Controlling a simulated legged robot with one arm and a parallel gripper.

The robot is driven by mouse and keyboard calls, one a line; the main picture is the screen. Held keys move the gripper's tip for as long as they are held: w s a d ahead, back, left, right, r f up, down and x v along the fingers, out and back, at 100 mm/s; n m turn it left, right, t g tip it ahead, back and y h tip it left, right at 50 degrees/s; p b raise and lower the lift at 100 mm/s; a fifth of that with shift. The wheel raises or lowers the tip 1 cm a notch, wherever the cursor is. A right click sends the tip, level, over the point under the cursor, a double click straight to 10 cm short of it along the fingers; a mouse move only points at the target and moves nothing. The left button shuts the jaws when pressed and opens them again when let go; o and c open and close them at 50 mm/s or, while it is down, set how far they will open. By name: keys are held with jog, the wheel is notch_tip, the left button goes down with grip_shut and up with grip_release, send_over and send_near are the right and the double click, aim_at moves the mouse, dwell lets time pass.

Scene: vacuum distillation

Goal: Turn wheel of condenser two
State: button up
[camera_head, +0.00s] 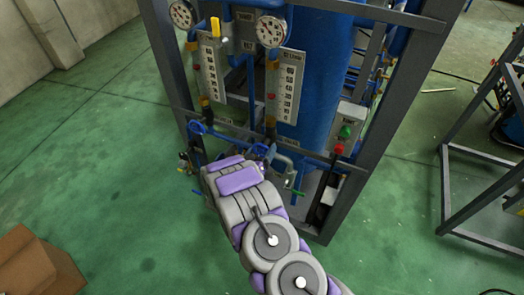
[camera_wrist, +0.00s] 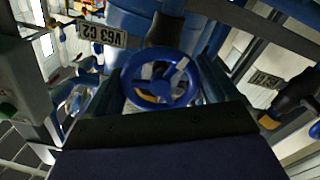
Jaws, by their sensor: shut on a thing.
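A blue handwheel (camera_wrist: 160,84) with spokes fills the middle of the wrist view. The dark fingers of my gripper (camera_wrist: 164,75) lie on its left and right sides and are shut on it. A tag (camera_wrist: 102,34) reading "V63 C2", upside down, is at the upper left of the wheel. In the head view my gripper (camera_head: 257,157) reaches the pipework low on the front of the frame. The held wheel is mostly hidden there by my arm. Another blue handwheel (camera_head: 197,128) is to the left of my gripper.
A grey steel frame (camera_head: 163,65) surrounds a blue column (camera_head: 318,70) with gauges and scale plates. A control box (camera_head: 346,131) with green and red buttons is right of my gripper. Cardboard boxes (camera_head: 35,265) lie at the lower left.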

jog(key=o, duration=0.6)
jog(key=shift+a+f, duration=0.1)
jog(key=shift+o, duration=1)
jog(key=shift+a, duration=0.15)
jog(key=v, duration=1.7)
jog(key=shift+s, duration=0.15)
jog(key=shift+a, duration=0.15)
